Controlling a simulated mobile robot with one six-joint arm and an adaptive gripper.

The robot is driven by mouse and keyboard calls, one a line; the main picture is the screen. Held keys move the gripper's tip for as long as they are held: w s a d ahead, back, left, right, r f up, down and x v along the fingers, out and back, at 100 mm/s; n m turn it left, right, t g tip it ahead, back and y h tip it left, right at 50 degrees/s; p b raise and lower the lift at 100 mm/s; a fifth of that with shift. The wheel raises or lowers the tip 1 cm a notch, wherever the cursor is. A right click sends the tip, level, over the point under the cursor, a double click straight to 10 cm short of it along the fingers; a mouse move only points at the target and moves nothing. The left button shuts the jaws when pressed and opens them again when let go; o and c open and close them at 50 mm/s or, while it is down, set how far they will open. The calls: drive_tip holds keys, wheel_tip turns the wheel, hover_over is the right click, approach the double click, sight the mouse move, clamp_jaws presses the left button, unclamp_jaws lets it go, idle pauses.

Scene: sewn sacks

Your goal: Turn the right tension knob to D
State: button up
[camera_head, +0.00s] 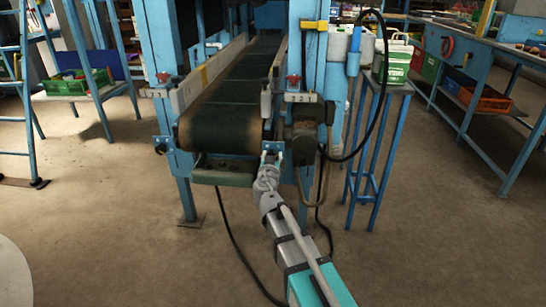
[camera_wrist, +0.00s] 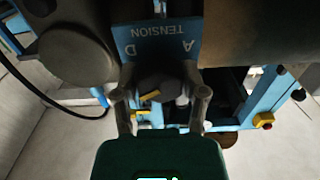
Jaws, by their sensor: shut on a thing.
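The right tension knob (camera_wrist: 157,84) is a dark round knob below a blue plate (camera_wrist: 165,36) in the wrist view. The plate's lettering appears upside down: TENSION, with D at the left and A at the right. A yellow mark shows on the knob's lower left part, slanting slightly. My gripper (camera_wrist: 161,98) has a finger on each side of the knob and is shut on it. In the head view my gripper (camera_head: 268,168) reaches the right front corner of the conveyor, just under a small blue plate (camera_head: 272,146); the knob is hidden there.
The dark conveyor belt (camera_head: 225,110) runs away between blue posts. A black cable (camera_head: 381,90) hangs at the right. A blue stand (camera_head: 366,150) with a green-and-white container (camera_head: 393,62) stands right of it. The floor on both sides is open.

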drive_tip(key=m, duration=0.5)
drive_tip(key=shift+m, duration=0.3)
drive_tip(key=m, duration=0.6)
idle(0.4)
drive_tip(key=o, duration=1.2)
drive_tip(key=shift+c, duration=0.2)
drive_tip(key=shift+s, duration=0.1)
drive_tip(key=s, duration=1.1)
drive_tip(key=shift+s+a, duration=0.2)
drive_tip(key=shift+s, duration=0.2)
